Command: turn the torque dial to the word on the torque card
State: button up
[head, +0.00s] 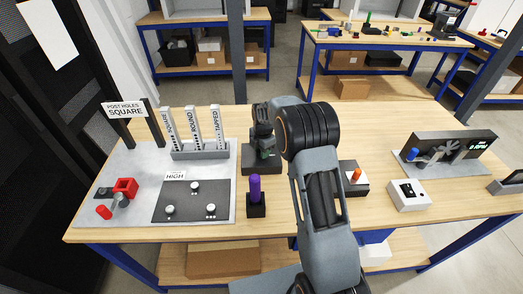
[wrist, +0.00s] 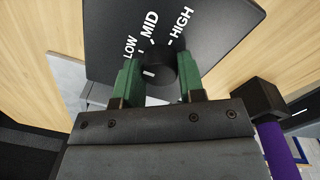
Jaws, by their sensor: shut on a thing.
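The torque dial is a black round knob (wrist: 158,66) on a dark panel (wrist: 110,25) marked LOW, MID and HIGH in white. My gripper (wrist: 160,82) has its two green fingers on either side of the knob and is shut on it. A short white mark shows on the knob's near side; which word it points to is hard to tell. In the head view my gripper (head: 265,150) is over the dark dial unit (head: 262,166), hiding the knob. A small white card (head: 175,175) reading HIGH stands behind the dark plate on the left.
A purple-handled tool (head: 255,188) stands in a black holder close in front of the dial unit; it also shows in the wrist view (wrist: 277,150). Labelled strips (head: 192,130) stand in a grey rack to the left. A small orange-switch box (head: 354,178) is to the right.

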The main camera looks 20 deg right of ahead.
jog(key=shift+m, duration=0.3)
jog(key=shift+c, duration=0.3)
jog(key=m+b, duration=0.2)
jog(key=shift+f+m, duration=0.1)
jog(key=shift+m, duration=0.3)
jog(key=m+b, duration=0.1)
jog(key=m, duration=0.4)
jog(key=shift+b, duration=0.3)
jog(key=m, duration=0.5)
jog(key=shift+s+a+h+b, duration=0.1)
jog(key=shift+a+h+b, duration=0.05)
jog(key=shift+h+b, duration=0.2)
jog(key=shift+m, duration=2.2)
jog(key=o, duration=0.9)
jog(key=shift+r, duration=0.2)
